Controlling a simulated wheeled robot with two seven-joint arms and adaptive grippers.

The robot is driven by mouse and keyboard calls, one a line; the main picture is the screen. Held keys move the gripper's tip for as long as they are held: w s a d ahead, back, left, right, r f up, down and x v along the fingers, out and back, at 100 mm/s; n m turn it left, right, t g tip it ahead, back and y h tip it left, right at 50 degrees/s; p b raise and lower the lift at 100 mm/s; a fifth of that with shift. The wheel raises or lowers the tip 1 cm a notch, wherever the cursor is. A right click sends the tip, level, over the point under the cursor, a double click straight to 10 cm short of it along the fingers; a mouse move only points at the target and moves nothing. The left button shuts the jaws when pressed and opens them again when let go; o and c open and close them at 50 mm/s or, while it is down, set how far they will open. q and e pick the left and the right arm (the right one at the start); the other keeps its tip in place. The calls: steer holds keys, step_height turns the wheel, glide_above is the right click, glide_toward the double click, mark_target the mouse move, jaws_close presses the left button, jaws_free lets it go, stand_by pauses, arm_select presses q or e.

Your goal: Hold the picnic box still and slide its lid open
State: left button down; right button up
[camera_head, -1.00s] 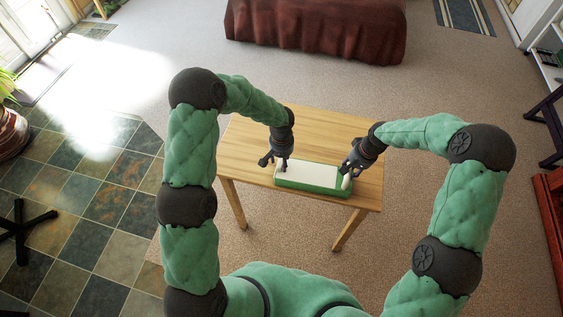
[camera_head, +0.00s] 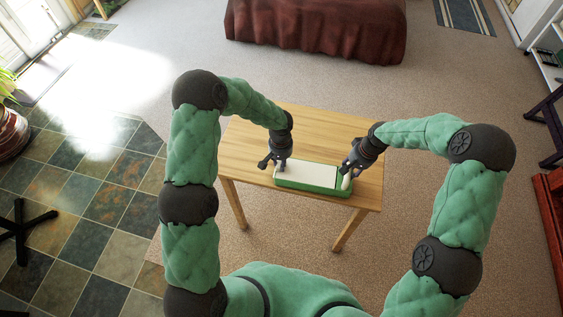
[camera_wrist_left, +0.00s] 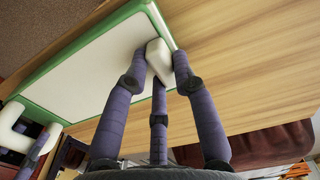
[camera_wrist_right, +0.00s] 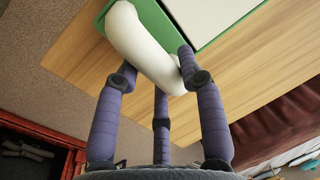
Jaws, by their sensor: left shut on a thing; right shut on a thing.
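The picnic box (camera_head: 312,190) is a long green box lying flat on the wooden table, with a white lid (camera_head: 308,174) on top. My left gripper (camera_head: 274,164) is at the lid's left end. The left wrist view shows its fingers around a small white block (camera_wrist_left: 158,58) on the lid (camera_wrist_left: 88,75). My right gripper (camera_head: 347,170) is at the box's right end, shut on a thick white handle (camera_wrist_right: 138,42). In the right wrist view, a green strip of the box (camera_wrist_right: 152,20) shows between the handle and the lid's edge. The fingers partly hide the block and handle.
The wooden table (camera_head: 240,135) is otherwise bare, with free room behind the box and beside it. A dark red covered bed or bench (camera_head: 315,30) stands well beyond the table. A dark chair (camera_head: 545,125) is far right.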

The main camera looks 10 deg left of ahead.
arm_select(q)
steer(key=a, duration=2.1)
steer(key=shift+s+a, duration=0.3)
steer(key=shift+a, duration=0.1)
arm_select(e)
steer(key=shift+s+f, duration=0.25)
arm_select(q)
steer(key=c, duration=1)
jaws_free()
steer(key=shift+a, duration=0.1)
steer(key=shift+r, duration=0.2)
step_height(320, 180, up, 12)
steer(key=shift+f, duration=0.15)
arm_select(e)
steer(key=shift+w+r, duration=0.15)
steer(key=o, duration=1.2)
steer(key=shift+c, duration=0.2)
steer(key=shift+w, duration=0.1)
